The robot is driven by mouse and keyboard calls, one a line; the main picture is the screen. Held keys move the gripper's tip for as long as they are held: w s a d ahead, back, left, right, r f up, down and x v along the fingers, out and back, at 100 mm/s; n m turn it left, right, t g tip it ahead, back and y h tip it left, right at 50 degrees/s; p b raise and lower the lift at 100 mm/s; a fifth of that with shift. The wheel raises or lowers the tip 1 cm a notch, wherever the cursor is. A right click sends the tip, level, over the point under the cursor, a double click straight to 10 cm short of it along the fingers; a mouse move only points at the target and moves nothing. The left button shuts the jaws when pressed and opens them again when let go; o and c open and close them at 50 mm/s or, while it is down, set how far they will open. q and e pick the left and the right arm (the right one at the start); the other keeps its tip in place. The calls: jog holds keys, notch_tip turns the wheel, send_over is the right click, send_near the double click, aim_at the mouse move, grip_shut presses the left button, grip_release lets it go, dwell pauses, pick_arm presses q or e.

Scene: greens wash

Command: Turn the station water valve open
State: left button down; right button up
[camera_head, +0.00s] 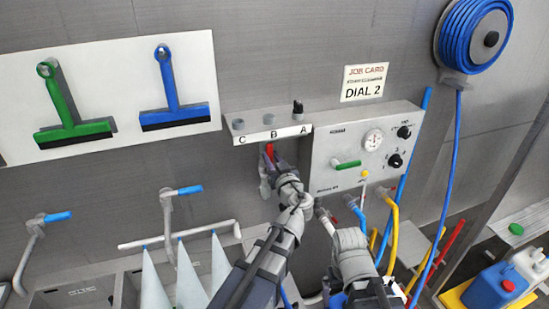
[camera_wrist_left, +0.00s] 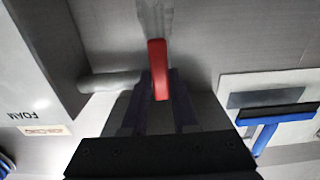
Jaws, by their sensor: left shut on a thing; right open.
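The red valve handle (camera_head: 269,152) is below the row of pegs marked C, B and A, to the left of the control panel. My left gripper (camera_head: 268,167) reaches up to it and is shut on it. In the left wrist view the red handle (camera_wrist_left: 158,68) sits between the two dark fingers of my left gripper (camera_wrist_left: 160,100), on a grey pipe. My right arm (camera_head: 352,258) is low, below the control panel. The jaws of its gripper are hard to make out, and I see nothing held there.
The control panel (camera_head: 362,155) carries a gauge (camera_head: 373,139), black dials and a green handle (camera_head: 347,164). Yellow and blue hoses hang below it, near my right arm. A hose reel (camera_head: 476,38) is at upper right. Green (camera_head: 73,130) and blue (camera_head: 174,114) squeegees hang at left.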

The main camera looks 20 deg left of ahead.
pick_arm(q)
jog(key=shift+s+f, duration=0.1)
dwell(0.4)
jog(key=c, duration=0.7)
grip_release()
jog(key=shift+v, duration=3.85)
